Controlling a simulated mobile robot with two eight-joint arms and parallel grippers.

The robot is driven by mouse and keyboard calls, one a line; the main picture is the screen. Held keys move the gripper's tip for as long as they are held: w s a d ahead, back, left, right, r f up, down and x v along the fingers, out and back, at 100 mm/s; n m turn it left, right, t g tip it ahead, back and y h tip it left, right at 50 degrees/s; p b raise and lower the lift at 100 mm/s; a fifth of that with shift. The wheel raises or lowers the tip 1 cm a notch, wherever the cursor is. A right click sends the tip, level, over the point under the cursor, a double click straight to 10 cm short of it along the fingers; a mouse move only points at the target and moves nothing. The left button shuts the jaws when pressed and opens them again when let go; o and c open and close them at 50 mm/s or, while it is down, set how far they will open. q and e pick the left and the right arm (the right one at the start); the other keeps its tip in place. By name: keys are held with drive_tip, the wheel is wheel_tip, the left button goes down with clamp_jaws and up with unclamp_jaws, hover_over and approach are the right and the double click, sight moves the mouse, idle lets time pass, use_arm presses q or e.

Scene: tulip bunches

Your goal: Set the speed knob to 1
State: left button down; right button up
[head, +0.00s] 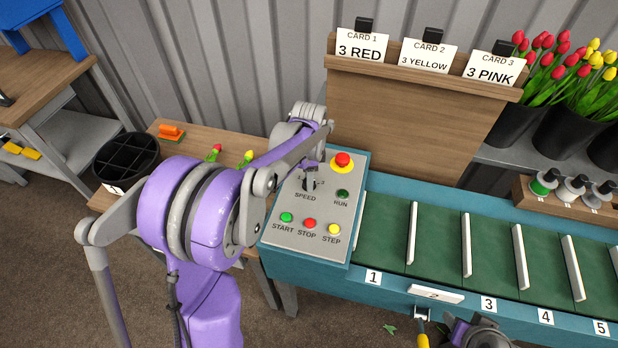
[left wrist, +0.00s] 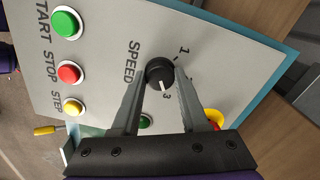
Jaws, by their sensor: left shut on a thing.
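The black speed knob (left wrist: 160,73) is on the grey control panel, beside the word SPEED. The digits 1 and 3 show around it in the left wrist view, and its white pointer line is turned towards the 3. My left gripper (left wrist: 160,82) is shut on the knob, one finger on each side. In the head view my left gripper (head: 310,182) reaches down onto the panel (head: 305,236), and the knob is mostly hidden by it. Part of my right arm (head: 480,334) shows at the bottom edge; whether its jaws are open cannot be seen.
A red emergency button (head: 342,160) on yellow and a green RUN button (head: 342,194) are close to the knob. START (head: 286,217), STOP (head: 310,223) and STEP (head: 334,229) buttons line the panel's front. The green conveyor (head: 435,243) with white dividers runs right.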

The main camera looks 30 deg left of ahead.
use_arm(q)
drive_tip(key=n+b, duration=0.1)
drive_tip(key=n, duration=0.3)
drive_tip(key=shift+n, duration=0.4)
drive_tip(key=n+b, duration=0.1)
drive_tip(key=n, duration=0.5)
drive_tip(key=shift+b, duration=0.4)
drive_tip(key=n+b, duration=0.1)
drive_tip(key=n, duration=0.5)
drive_tip(key=shift+n, duration=0.3)
drive_tip(key=n, duration=0.5)
drive_tip(key=shift+n, duration=0.4)
use_arm(e)
wheel_tip(320, 180, down, 6)
drive_tip(key=s, duration=0.1)
drive_tip(key=shift+s, duration=0.4)
use_arm(q)
drive_tip(key=shift+b, duration=0.3)
use_arm(e)
drive_tip(key=shift+r, duration=0.1)
use_arm(q)
drive_tip(key=shift+c, duration=2.1)
unclamp_jaws()
